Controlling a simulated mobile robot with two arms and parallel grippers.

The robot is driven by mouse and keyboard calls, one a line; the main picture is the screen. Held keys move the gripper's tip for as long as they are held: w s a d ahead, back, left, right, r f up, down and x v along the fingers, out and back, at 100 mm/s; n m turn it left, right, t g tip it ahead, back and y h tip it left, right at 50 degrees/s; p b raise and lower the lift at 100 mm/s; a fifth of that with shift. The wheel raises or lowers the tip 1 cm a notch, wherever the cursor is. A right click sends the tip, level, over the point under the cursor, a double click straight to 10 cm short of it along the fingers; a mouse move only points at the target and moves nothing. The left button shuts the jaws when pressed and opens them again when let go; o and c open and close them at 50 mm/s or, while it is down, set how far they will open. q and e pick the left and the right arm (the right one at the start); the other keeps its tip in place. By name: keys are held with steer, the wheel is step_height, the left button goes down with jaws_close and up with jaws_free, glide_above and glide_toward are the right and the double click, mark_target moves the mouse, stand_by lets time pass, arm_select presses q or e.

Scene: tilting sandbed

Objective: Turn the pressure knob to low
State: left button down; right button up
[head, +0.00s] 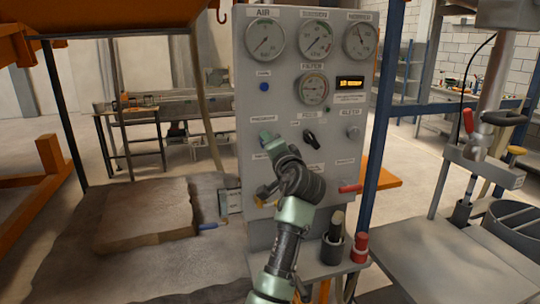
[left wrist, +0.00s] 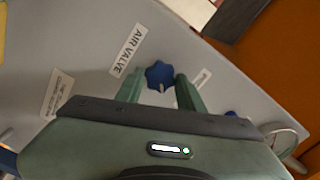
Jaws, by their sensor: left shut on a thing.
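A grey control panel (head: 325,110) faces me, with gauges on top and knobs lower down. My left gripper (head: 268,140) reaches up to the panel's left column, just below a small label that seems to read PRESSURE (head: 263,119). The arm and gripper hide the knob there in the head view. In the left wrist view my left gripper (left wrist: 160,88) is shut on a blue lobed knob (left wrist: 159,74), with a finger on each side. The label (left wrist: 127,48) beside this knob reads AIR VALVE. My right gripper is not in view.
A black knob (head: 309,139) and a grey knob (head: 353,132) sit to the right on the panel. A red handle (head: 350,188) sticks out lower right. A blue post (head: 383,110) stands close on the right. A sand bed (head: 140,215) lies to the left.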

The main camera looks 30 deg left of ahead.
arm_select(q)
steer(key=n+b, duration=0.6)
steer(key=n, duration=0.3)
steer(key=shift+f+b, duration=0.2)
steer(key=shift+b, duration=0.1)
steer(key=shift+n, duration=0.3)
steer(key=c, duration=0.9)
jaws_free()
steer(key=shift+r, duration=0.15)
steer(key=shift+s, duration=0.15)
